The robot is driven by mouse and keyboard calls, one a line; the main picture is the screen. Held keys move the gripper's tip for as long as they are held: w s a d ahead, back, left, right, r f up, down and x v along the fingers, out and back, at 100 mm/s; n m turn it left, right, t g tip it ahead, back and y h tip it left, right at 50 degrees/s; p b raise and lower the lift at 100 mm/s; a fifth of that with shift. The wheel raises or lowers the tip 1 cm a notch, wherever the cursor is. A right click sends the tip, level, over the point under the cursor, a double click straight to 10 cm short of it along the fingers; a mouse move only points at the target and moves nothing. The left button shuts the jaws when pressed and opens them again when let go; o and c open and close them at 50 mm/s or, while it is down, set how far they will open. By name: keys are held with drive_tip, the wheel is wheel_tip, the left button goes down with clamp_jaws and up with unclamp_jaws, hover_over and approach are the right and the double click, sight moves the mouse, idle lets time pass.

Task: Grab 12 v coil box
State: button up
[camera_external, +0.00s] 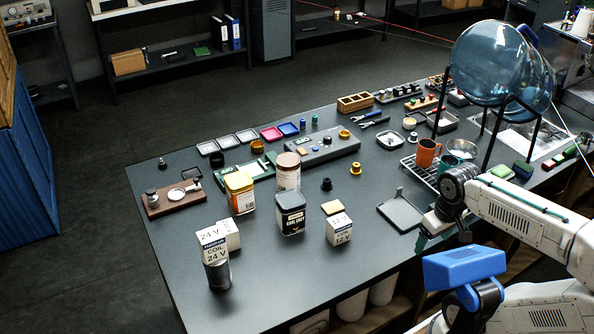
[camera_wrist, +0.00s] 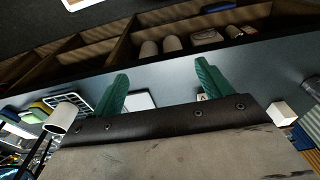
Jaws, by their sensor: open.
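The 12 V coil box (camera_external: 339,229) is a small white carton with "12 V" print, standing on the dark table near its front edge. A yellow-topped block lies just behind it. A similar white carton marked 24 V (camera_external: 213,243) sits on a dark can at the left, with another white box (camera_external: 230,234) beside it. My gripper (camera_external: 424,240) is to the right of the 12 V box, apart from it. In the wrist view its green fingers (camera_wrist: 164,88) are spread and empty. A small white shape by the right finger there is too hidden to identify.
A black tin (camera_external: 291,218) stands just left of the 12 V box. A flat grey tray (camera_external: 401,213) lies between the box and my gripper. A wire rack, an orange mug (camera_external: 427,153) and a large blue jug on a stand are at the right.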

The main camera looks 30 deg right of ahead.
idle(0.3)
drive_tip(key=shift+c, duration=0.8)
